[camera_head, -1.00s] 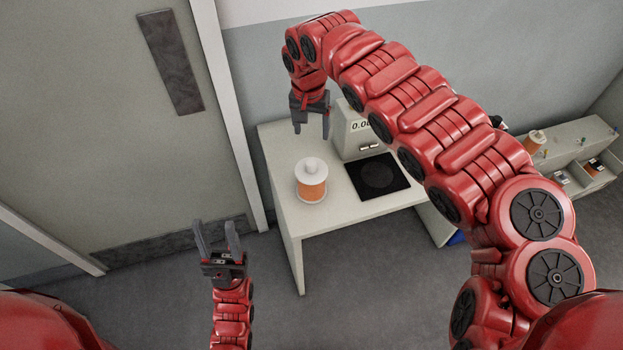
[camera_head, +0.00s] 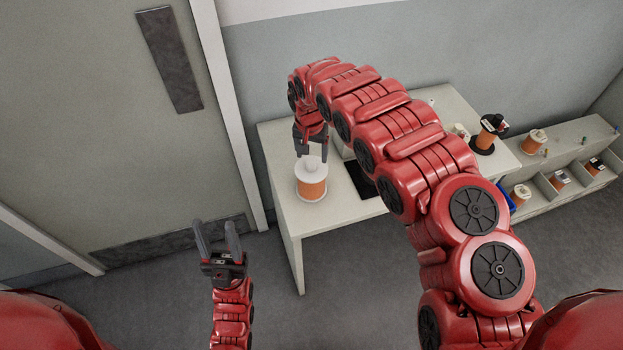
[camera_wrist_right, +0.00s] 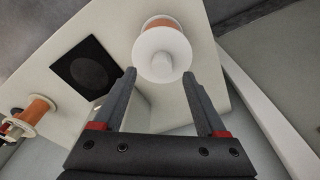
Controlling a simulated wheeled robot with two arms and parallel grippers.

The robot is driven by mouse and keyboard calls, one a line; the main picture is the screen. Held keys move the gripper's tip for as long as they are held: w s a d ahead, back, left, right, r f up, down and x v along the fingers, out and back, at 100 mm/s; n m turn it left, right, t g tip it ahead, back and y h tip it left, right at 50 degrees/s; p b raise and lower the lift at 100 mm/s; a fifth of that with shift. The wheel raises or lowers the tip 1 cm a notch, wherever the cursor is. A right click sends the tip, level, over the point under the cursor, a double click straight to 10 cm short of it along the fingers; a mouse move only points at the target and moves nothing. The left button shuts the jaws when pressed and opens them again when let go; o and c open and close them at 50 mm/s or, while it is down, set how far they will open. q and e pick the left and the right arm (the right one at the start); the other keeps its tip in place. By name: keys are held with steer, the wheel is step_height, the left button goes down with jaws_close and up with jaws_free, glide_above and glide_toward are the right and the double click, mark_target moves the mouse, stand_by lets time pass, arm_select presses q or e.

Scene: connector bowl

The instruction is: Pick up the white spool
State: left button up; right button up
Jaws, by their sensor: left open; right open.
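The white spool (camera_head: 311,179), wound with orange material, stands upright near the left end of the white table. It also shows in the right wrist view (camera_wrist_right: 160,50), just beyond the open fingers and roughly centred between them. My right gripper (camera_head: 312,155) is open and empty, close above the spool in the head view; its fingers also show in the right wrist view (camera_wrist_right: 160,85). I cannot tell whether a finger touches the spool. My left gripper (camera_head: 219,238) is open and empty, left of the table and away from the spool.
The white table (camera_head: 330,212) has a black square pad (camera_head: 360,181) right of the spool, partly hidden by my right arm. A spool on a black stand (camera_head: 489,133) is further right. A shelf (camera_head: 545,195) with several spools stands at the right. A door is at the left.

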mark_target(311, 161)
steer(key=shift+a+f+p, duration=0.1)
steer(key=shift+f+p, duration=0.5)
steer(key=shift+f, duration=0.1)
steer(key=shift+w+a+f+p, duration=0.15)
steer(key=shift+f+p, duration=0.15)
steer(key=shift+f, duration=0.6)
steer(key=shift+w+d+f, duration=0.2)
steer(key=shift+f, duration=0.6)
jaws_close()
